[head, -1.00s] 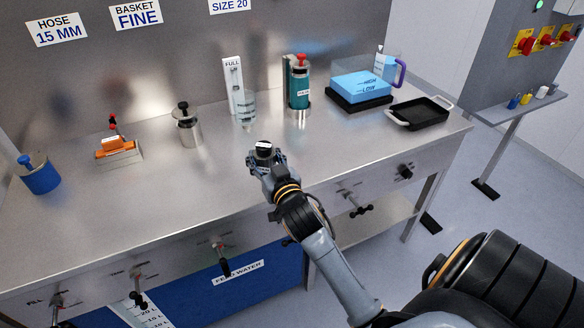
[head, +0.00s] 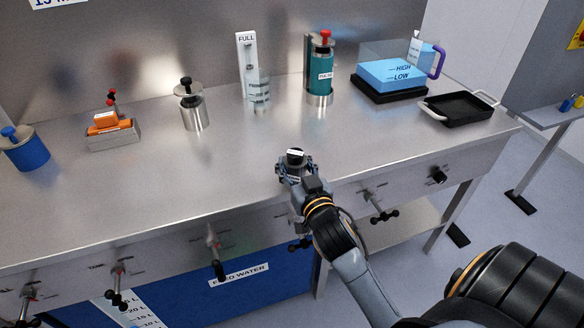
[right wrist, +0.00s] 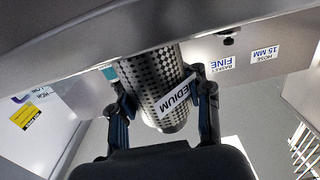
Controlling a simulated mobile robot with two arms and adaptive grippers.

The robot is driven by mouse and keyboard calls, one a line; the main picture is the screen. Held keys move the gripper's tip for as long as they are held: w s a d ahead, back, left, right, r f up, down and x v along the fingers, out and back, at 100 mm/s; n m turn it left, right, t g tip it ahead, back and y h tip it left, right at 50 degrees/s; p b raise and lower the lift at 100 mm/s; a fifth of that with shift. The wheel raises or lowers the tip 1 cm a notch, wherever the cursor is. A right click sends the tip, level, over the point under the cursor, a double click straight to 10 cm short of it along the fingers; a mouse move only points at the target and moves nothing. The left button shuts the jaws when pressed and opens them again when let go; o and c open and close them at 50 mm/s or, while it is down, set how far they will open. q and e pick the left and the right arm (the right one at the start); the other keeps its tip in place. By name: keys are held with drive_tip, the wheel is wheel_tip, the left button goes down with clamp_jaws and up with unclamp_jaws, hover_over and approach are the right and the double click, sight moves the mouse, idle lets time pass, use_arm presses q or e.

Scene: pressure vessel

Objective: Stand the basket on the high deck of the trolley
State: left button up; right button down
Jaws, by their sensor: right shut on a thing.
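The basket (right wrist: 158,82) is a perforated metal cylinder with a white label reading MEDIUM. In the right wrist view it sits between the two fingers of my right gripper (right wrist: 163,100), which is shut on it. In the head view my right gripper (head: 296,172) holds it near the front edge of the steel bench, and only the basket's dark top with a bit of white label (head: 295,155) shows. Whether the basket touches the bench cannot be told. I do not see the trolley or its high deck. My left gripper is not in view.
The steel bench (head: 235,165) carries a blue pot (head: 25,152), an orange-topped block (head: 112,135), a metal canister (head: 193,110), a teal cylinder (head: 321,75), a blue container (head: 390,74) and a black tray (head: 458,108). Valve handles (head: 214,250) stick out of its front.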

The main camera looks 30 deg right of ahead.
drive_tip(key=shift+a, duration=0.1)
drive_tip(key=shift+s+r, duration=0.1)
drive_tip(key=c, duration=0.6)
unclamp_jaws()
drive_tip(key=shift+s, duration=0.15)
